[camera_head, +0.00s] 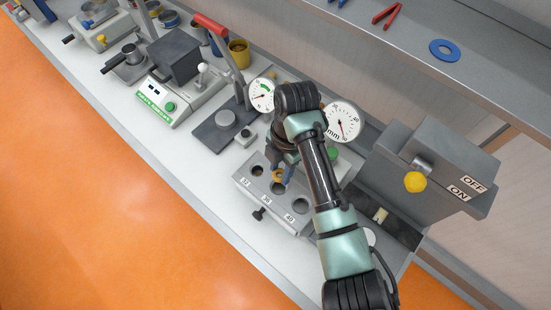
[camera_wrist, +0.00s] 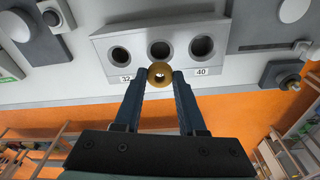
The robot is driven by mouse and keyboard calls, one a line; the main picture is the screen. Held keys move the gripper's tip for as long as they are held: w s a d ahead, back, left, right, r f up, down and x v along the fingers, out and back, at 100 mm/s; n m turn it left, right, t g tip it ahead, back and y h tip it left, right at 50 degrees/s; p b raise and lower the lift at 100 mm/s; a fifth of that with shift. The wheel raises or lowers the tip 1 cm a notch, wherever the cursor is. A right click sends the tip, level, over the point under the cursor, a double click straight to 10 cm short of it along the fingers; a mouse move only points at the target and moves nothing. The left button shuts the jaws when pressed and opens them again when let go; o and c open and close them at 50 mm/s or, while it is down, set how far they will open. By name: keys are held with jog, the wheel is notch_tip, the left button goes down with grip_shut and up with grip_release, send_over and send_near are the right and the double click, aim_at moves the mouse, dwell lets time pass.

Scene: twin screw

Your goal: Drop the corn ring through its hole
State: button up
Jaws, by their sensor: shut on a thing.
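The corn ring (camera_wrist: 160,75) is a small yellow-gold ring between my gripper's (camera_wrist: 160,74) two fingertips in the wrist view. My gripper is shut on it. The ring also shows at the fingertips in the head view (camera_head: 277,176). The grey gauge block (camera_wrist: 102,47) has three round holes in a row. The ring appears just in front of the middle hole (camera_wrist: 160,49) and covers its label in the wrist view. The left hole (camera_wrist: 120,55) is marked 32 and the right hole (camera_wrist: 202,47) is marked 40. The ring's height above the block is hard to tell.
Two dial gauges (camera_head: 342,121) stand behind my arm. A grey box with an ON/OFF lever (camera_head: 430,165) is at the right. A press with a red handle (camera_head: 211,25) is at the left. A blue ring (camera_head: 444,50) lies on the upper shelf. The bench's front strip is clear.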

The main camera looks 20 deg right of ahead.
aim_at(280, 180)
jog(key=shift+f+b, duration=2.5)
jog(key=shift+f, duration=0.5)
jog(key=shift+p, duration=0.45)
jog(key=o, duration=1.4)
jog(key=shift+r, duration=0.1)
jog(key=shift+r+p, duration=3.3)
jog(key=shift+r, duration=0.15)
